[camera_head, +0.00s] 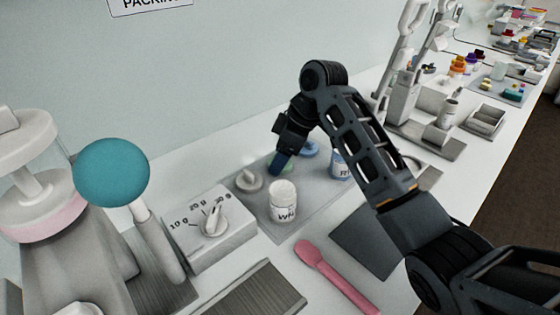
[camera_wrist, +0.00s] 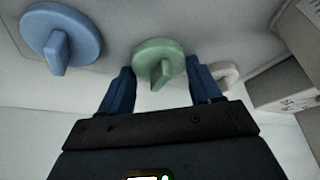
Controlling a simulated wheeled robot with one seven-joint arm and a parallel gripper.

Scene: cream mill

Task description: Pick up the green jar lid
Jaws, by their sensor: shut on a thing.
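The green jar lid (camera_wrist: 161,55) is a round disc with a raised grip tab, and in the wrist view it sits between my two blue fingertips. My gripper (camera_wrist: 160,70) is shut on this tab. In the head view my gripper (camera_head: 279,163) points down over the grey mat (camera_head: 315,207), behind the white jar. The lid is mostly hidden there by the fingers. I cannot tell whether the lid touches the mat.
A blue lid (camera_head: 308,149) lies just right of my gripper, and a white lid (camera_head: 249,180) to its left. A labelled white jar (camera_head: 283,202) stands in front, and a blue-labelled jar (camera_head: 339,164) to the right. A dial box (camera_head: 207,228) and pink spatula (camera_head: 335,277) are nearer.

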